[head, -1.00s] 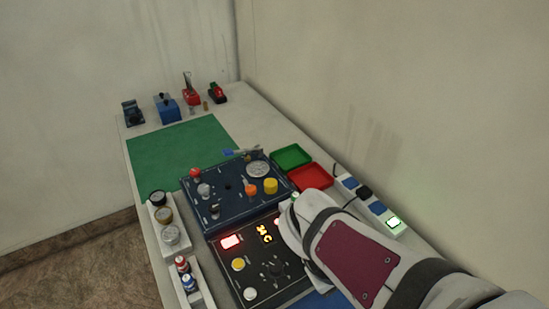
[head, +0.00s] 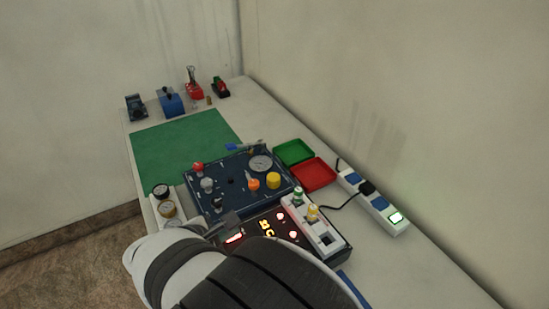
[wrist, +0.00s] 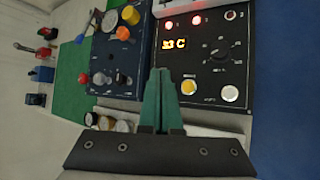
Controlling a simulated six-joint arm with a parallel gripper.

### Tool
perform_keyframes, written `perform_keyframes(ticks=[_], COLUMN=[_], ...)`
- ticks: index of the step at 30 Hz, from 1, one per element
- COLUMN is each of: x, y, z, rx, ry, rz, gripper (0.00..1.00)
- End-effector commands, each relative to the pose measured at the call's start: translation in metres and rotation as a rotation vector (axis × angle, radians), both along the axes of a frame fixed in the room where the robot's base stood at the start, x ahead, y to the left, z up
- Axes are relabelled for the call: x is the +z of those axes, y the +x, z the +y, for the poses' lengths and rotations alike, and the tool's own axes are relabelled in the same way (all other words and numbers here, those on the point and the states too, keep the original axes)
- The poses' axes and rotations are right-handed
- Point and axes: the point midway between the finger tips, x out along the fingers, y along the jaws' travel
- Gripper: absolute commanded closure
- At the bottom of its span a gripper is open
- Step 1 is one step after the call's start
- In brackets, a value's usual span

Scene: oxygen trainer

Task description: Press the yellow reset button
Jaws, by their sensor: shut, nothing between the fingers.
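The yellow reset button (wrist: 189,87) sits at the lower left of the black control panel (wrist: 208,70) in the wrist view, beside a white button (wrist: 229,92). My gripper (wrist: 160,72) is shut and empty. Its teal fingertips appear just left of the yellow button; I cannot tell the height gap or whether they touch anything. In the head view my arm hides the yellow button and most of the panel's near part. The panel's lit display (head: 266,228) and red lamps still show there.
A dark blue panel (head: 218,204) with knobs and a gauge adjoins the black panel. A white holder (head: 342,247) with small bottles stands at its right. Green (head: 293,152) and red (head: 318,172) trays and a power strip (head: 375,205) lie further right. The green mat (head: 180,150) is clear.

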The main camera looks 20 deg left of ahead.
Motion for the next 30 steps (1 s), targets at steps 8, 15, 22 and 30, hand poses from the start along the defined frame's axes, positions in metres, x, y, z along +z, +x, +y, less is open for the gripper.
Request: perform_keyframes(ticks=[8,15,22,30], x=[-0.022,-0.058,-0.082,-0.088], y=[0.000,0.000,0.000,0.000], z=[-0.001,-0.001,-0.001,-0.001], rx=[-0.002,-0.002,-0.004,-0.004], ry=[-0.003,-0.003,-0.001,0.001], rz=[0.002,0.003,0.001,0.001], gripper=[1.00,1.00,1.00,1.00])
